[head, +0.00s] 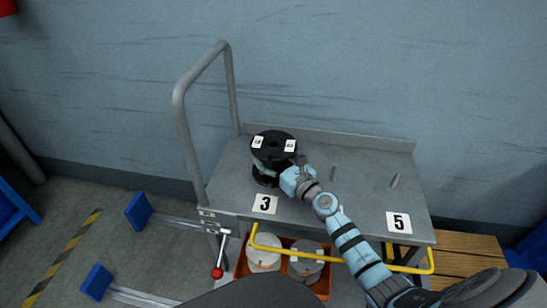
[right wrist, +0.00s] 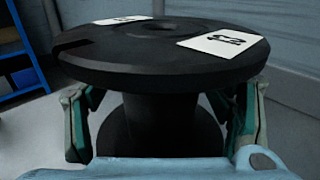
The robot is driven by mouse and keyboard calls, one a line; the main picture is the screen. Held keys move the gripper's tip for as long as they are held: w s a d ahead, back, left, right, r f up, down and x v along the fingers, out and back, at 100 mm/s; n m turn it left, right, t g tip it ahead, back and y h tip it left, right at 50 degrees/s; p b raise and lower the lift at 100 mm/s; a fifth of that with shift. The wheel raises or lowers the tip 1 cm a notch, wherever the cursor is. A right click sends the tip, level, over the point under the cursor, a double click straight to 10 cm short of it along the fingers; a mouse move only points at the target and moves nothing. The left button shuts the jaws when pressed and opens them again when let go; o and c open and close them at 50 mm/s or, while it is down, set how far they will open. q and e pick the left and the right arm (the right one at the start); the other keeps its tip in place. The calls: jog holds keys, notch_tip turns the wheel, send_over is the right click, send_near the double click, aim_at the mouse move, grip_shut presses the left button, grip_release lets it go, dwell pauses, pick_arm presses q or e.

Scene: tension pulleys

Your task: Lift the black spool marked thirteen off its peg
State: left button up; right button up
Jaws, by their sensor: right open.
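The black spool (head: 273,146) stands upright at the left of the grey cart top, above the label 3. My right gripper (right wrist: 163,125) is open, one finger on each side of the neck, below the flange. Gaps show between fingers and neck. The peg inside the spool is hidden. My left gripper is out of view.
Two thin pegs, one in the middle (head: 333,172) and one at the right (head: 395,181), stand bare on the cart top (head: 365,205). A grey handle (head: 178,120) rises at left. Below, an orange crate (head: 241,262) holds pale round parts behind a yellow rail (head: 345,260).

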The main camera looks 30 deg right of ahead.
aim_at(274, 135)
jog(key=c, duration=1.2)
jog(key=shift+r, duration=0.1)
jog(key=c, duration=0.4)
jog(key=shift+o, duration=0.2)
jog(key=shift+r+p, duration=1.75)
jog(key=shift+p, duration=0.05)
jog(key=shift+d, duration=0.1)
jog(key=shift+r+p, duration=1.75)
jog(key=shift+r+p, duration=1.8)
